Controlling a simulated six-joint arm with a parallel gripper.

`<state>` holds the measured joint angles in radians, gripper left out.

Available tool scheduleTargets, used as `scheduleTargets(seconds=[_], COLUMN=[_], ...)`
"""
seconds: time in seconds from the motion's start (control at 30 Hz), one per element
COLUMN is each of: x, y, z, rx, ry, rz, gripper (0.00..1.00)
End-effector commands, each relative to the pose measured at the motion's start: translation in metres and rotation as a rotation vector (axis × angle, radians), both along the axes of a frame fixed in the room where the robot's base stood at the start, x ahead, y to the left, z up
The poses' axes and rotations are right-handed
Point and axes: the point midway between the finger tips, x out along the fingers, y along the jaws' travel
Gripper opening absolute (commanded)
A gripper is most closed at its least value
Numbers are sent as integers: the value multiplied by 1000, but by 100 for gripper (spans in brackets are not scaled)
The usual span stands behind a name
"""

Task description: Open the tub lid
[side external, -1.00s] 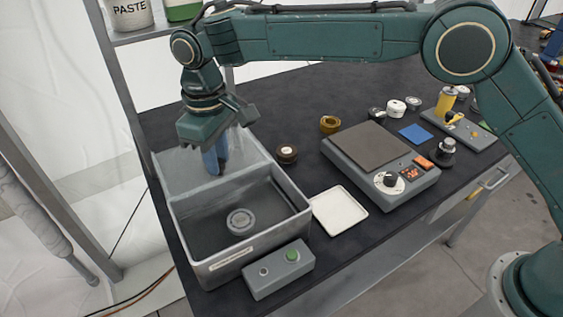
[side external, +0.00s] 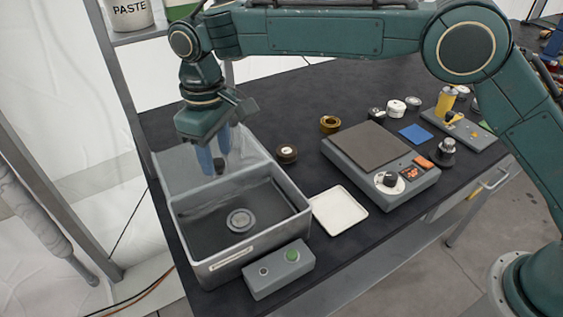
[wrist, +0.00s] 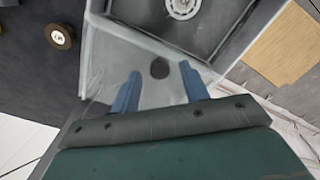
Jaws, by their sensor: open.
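The grey tub (side external: 294,224) stands on the dark bench in the side view, its inside uncovered. Its translucent lid (side external: 176,176) is swung back at the tub's far edge, tilted open. The lid also shows in the wrist view (wrist: 113,68). A dark round knob (side external: 219,166) is on the lid; in the wrist view it (wrist: 159,68) appears between the fingertips. My gripper (side external: 214,156) has blue fingers, spread apart on either side of the knob in the picture. It is open and holds nothing. Whether a finger touches the lid, I cannot tell.
A round grey fitting (side external: 240,220) lies inside the tub. A control box with a green button (side external: 292,255) is in front. A white tray (side external: 340,212), a scale (side external: 370,148) and a dark roll (side external: 287,154) stand to the right.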

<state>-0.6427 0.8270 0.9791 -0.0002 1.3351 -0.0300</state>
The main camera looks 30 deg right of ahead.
Motion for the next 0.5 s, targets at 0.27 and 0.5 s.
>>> scheduleTargets(seconds=[0.27,0.5], x=[1,0], y=[0,0], z=[34,68], rx=[2,3], ry=[-3,-4], rz=[0,0], gripper=[45,45])
